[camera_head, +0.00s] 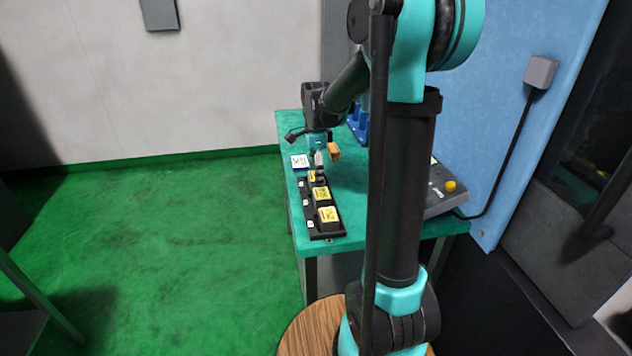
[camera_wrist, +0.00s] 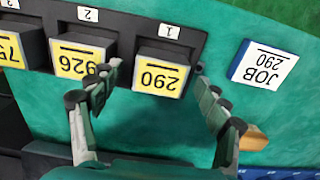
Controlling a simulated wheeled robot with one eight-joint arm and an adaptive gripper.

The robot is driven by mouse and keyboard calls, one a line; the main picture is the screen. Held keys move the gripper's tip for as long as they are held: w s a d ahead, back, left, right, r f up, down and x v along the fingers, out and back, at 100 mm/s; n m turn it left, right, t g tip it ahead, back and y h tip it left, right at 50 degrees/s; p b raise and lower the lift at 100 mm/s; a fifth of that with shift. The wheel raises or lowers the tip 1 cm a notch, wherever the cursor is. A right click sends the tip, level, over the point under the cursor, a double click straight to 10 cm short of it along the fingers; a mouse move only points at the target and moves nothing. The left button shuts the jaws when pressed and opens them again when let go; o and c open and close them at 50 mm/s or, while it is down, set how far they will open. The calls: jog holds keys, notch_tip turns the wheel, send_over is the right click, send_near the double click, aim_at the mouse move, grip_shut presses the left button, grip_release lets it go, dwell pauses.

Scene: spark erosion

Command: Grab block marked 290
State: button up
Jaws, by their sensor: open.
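The block marked 290 (camera_wrist: 160,78) has a yellow face and sits in slot 1 of a black rack (camera_wrist: 130,30) in the wrist view. In the head view the block (camera_head: 314,176) is at the rack's far end, partly hidden by my gripper (camera_head: 318,160). My gripper (camera_wrist: 157,72) is open and empty. In the wrist view one finger shows on each side of the block, the left one overlapping the block marked 926. Whether either finger touches the 290 block I cannot tell.
Block 926 (camera_wrist: 82,60) and another block, partly cut off (camera_wrist: 12,50), sit in the same rack. A card reading JOB 290 (camera_wrist: 264,66) lies beside it. An orange-brown piece (camera_head: 334,152) is close to my gripper. A grey control box (camera_head: 445,190) stands at right.

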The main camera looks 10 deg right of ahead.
jog(key=shift+c, duration=0.6)
jog(key=c, duration=1.4)
